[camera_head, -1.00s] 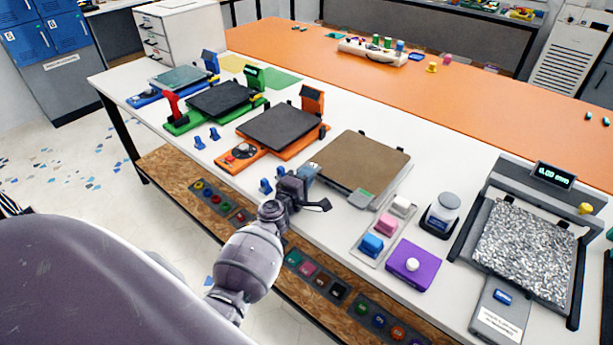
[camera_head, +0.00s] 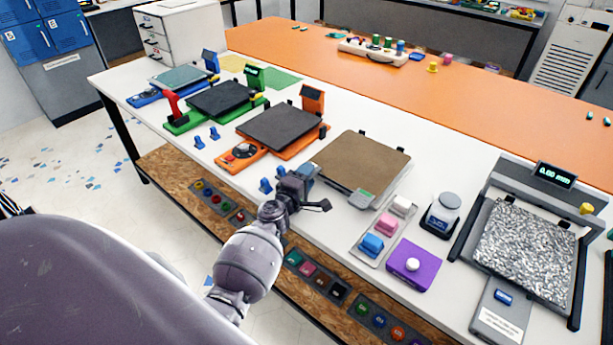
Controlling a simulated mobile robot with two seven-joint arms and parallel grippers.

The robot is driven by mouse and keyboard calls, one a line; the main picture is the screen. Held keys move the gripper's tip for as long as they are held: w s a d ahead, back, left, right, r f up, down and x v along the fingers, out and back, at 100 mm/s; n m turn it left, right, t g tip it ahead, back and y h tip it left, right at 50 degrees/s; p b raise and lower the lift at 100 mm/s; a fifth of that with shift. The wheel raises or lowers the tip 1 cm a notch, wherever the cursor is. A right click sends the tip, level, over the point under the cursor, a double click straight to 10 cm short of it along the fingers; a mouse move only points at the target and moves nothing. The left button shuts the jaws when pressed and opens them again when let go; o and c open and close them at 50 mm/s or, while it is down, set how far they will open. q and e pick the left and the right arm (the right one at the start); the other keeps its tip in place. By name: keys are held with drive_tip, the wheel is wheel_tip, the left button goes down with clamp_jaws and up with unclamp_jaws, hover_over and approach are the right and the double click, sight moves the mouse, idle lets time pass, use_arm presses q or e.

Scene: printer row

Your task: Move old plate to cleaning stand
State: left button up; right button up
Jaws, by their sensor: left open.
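My left gripper (camera_head: 306,190) is open in the head view, over the table's front edge, between the orange printer and a brown square plate. I cannot see anything held between its fingers. Dark plates lie on the orange printer (camera_head: 278,127) and the green printer (camera_head: 220,98). A teal plate (camera_head: 179,77) lies on the blue printer. A speckled silver plate (camera_head: 525,249) lies on a grey stand with a display. I cannot tell which is the old plate or the cleaning stand. My right gripper is not in view.
Small blue clips (camera_head: 265,185) stand left of my gripper. A tray of coloured blocks (camera_head: 372,244), a purple block with a white knob (camera_head: 414,264) and a grey-lidded jar (camera_head: 442,211) stand right of it. The orange table (camera_head: 450,105) behind is mostly clear.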

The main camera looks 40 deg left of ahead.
use_arm(q)
drive_tip(key=s, duration=0.3)
drive_tip(key=s+d, duration=0.1)
drive_tip(key=s, duration=0.6)
drive_tip(key=shift+s+d, duration=0.15)
drive_tip(key=shift+s, duration=0.25)
drive_tip(key=s+d+m+g+h, duration=0.75)
drive_tip(key=s+d+m, duration=0.4)
drive_tip(key=m, duration=0.35)
drive_tip(key=s+a+m+g+y, duration=0.2)
drive_tip(key=s+m+g+y, duration=0.4)
drive_tip(key=s, duration=0.9)
drive_tip(key=w+f+t, duration=0.7)
drive_tip(key=f, duration=0.3)
drive_tip(key=shift+a+f+n, duration=0.25)
drive_tip(key=shift+n, duration=0.05)
drive_tip(key=shift+a+h, duration=0.1)
drive_tip(key=shift+h, duration=0.15)
